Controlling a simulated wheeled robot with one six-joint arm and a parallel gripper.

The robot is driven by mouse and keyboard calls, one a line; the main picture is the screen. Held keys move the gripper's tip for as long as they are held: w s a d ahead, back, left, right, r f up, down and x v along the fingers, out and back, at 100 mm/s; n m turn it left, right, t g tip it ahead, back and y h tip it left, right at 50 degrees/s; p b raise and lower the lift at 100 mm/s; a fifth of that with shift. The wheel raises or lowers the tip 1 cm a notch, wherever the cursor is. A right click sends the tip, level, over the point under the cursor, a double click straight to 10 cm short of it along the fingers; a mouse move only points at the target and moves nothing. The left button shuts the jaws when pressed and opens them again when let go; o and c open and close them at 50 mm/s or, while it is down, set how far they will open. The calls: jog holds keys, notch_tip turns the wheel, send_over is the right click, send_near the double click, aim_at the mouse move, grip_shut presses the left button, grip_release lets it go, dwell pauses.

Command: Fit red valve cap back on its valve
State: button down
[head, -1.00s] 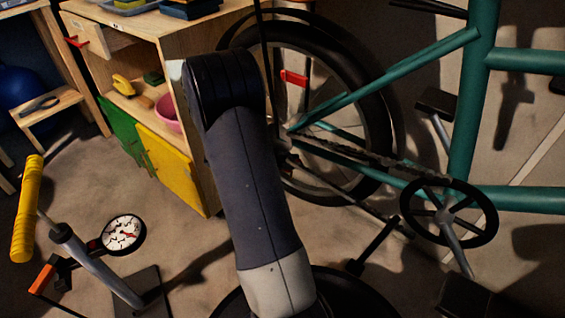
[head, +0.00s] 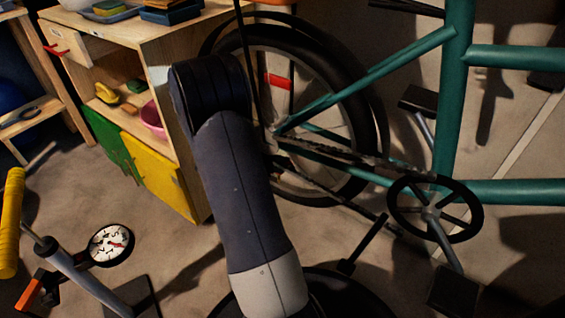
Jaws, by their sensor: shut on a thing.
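My gripper is out of sight; only my arm's dark links show, rising through the middle of the view. I cannot make out the red valve cap or the valve. The rear wheel (head: 352,182) of a teal bicycle (head: 455,100) stands behind my arm, and my arm covers part of its left side. A small red piece (head: 279,80) shows at the wheel's upper part; I cannot tell what it is.
A floor pump with a yellow handle (head: 12,225) and a round gauge (head: 110,244) stands at lower left. A wooden cabinet (head: 182,95) with green and yellow doors is behind my arm. The bicycle's crank (head: 432,212) and pedals stick out at right.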

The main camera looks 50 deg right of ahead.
jog(key=shift+f, duration=0.25)
jog(key=shift+f, duration=1)
jog(key=c, duration=1.2)
grip_release()
jog(key=shift+o, duration=0.2)
jog(key=p+v, duration=0.3)
jog(key=v, duration=0.7)
jog(key=shift+w+a, duration=0.25)
jog(key=shift+a, duration=0.05)
